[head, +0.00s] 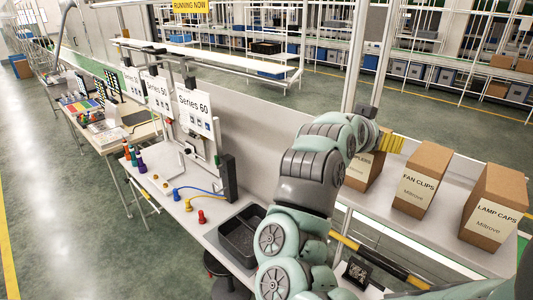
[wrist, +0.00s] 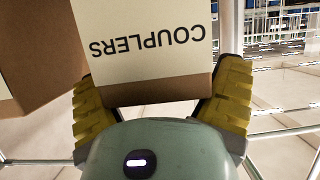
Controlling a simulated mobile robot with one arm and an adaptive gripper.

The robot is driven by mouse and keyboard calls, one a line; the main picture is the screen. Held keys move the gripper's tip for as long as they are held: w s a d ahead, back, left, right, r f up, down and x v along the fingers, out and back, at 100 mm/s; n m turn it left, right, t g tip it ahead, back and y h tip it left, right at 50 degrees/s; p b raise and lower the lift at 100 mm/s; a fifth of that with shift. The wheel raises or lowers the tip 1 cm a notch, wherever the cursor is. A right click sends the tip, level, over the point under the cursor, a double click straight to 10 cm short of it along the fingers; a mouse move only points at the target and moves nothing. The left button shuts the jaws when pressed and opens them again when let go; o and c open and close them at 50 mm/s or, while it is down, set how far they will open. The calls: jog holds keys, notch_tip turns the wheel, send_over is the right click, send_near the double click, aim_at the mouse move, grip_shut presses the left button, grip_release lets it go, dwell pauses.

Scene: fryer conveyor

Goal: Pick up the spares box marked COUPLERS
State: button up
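The COUPLERS box (head: 363,173) is brown cardboard with a cream label. In the head view it stands on the bench at the left of the row of boxes, partly hidden by my arm, with only the end of its name showing. In the wrist view the COUPLERS box (wrist: 150,40) is close up, its label upside down. My gripper (wrist: 163,98) has one yellow finger on each side of the box. Both fingers look close against its sides, but I cannot tell whether they press on it. In the head view my gripper (head: 390,143) is at the box's upper part.
The FAN CLIPS box (head: 420,180) and LAMP CAPS box (head: 495,207) stand to the right. A brown box (wrist: 40,45) is close at the left in the wrist view. An upright post (wrist: 230,25) stands near the right finger. A black tray (head: 240,237) lies on the bench.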

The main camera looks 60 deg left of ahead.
jog(key=c, duration=1.1)
